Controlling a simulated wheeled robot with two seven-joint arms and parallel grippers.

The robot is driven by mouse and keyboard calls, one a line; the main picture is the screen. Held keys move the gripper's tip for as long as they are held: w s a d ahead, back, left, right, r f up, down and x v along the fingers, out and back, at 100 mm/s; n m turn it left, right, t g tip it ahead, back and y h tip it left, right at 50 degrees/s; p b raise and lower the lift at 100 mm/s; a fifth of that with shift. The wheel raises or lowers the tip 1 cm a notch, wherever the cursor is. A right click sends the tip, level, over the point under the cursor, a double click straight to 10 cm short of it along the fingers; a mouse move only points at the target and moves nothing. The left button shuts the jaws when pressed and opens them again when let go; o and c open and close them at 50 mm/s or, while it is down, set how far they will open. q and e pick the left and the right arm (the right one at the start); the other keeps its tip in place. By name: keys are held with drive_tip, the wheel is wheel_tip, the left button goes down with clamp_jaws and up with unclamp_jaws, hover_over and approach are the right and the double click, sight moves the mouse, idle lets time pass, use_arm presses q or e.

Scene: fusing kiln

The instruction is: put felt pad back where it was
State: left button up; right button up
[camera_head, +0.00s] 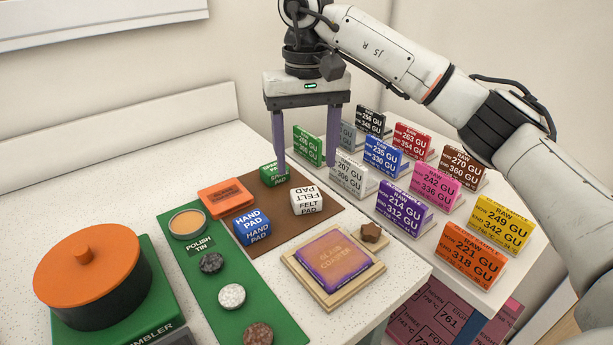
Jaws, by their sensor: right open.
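The felt pad (307,201) is a white block lettered FELT PAD. It rests on the brown mat (325,221), towards its right side. My right gripper (305,167) points down with its two purple fingers apart and nothing between them. Its fingertips show just behind and above the felt pad in the picture; I cannot tell how high they are. The left fingertip overlaps the edge of a small green block (268,176) at the mat's back corner. My left gripper is out of view.
A blue hand pad (252,226) and an orange block (227,197) lie left of the felt pad. A glass coaster (334,259) sits on a wooden tray in front. Several coloured label cards (404,209) stand at right. An orange-lidded tumbler (92,275) stands left.

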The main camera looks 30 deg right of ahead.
drive_tip(key=shift+r+p, duration=0.55)
drive_tip(key=shift+r, duration=2)
